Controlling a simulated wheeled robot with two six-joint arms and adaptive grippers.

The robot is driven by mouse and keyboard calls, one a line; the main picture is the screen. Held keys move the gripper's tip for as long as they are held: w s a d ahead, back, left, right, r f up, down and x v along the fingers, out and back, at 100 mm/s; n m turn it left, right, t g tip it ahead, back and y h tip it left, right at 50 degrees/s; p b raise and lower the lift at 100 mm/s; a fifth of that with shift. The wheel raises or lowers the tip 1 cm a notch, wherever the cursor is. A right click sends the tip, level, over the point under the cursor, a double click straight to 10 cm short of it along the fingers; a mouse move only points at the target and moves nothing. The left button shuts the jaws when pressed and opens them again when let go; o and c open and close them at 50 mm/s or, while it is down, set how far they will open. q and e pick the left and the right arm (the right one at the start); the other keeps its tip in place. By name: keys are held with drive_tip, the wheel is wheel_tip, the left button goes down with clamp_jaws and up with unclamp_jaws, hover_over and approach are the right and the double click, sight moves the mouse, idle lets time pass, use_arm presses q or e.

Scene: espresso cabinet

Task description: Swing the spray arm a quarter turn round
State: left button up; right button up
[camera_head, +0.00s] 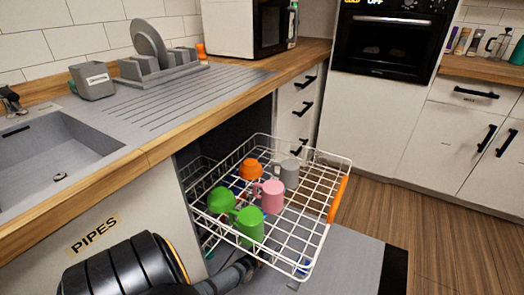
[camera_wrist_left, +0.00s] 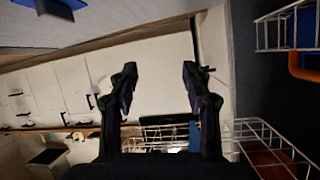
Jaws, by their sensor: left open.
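I cannot pick out the spray arm with certainty in either view. The white wire rack (camera_head: 345,195) of the dishwasher is pulled out and holds cups. Small blue parts show through its wires, too small to identify. My left gripper (camera_head: 246,264) is low at the near left side of the rack, mostly hidden by my own arm and the wires. In the left wrist view the left gripper (camera_wrist_left: 159,72) has its two dark fingers wide apart with nothing between them. White wire baskets show beyond and beside the fingers there. My right gripper is in neither view.
The rack holds an orange cup (camera_head: 250,169), a grey mug (camera_head: 289,173), a pink mug (camera_head: 271,197) and green cups (camera_head: 250,226). The open dishwasher door (camera_head: 360,265) lies below. The wooden counter edge (camera_head: 200,125) runs above. Floor at the right is clear.

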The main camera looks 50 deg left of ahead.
use_arm(q)
drive_tip(key=s+d+g+p, duration=0.3)
drive_tip(key=s+p, duration=0.4)
drive_tip(key=s, duration=0.2)
drive_tip(key=shift+d+f+h, duration=0.25)
drive_tip(key=shift+h, duration=0.05)
drive_tip(key=shift+s, duration=0.1)
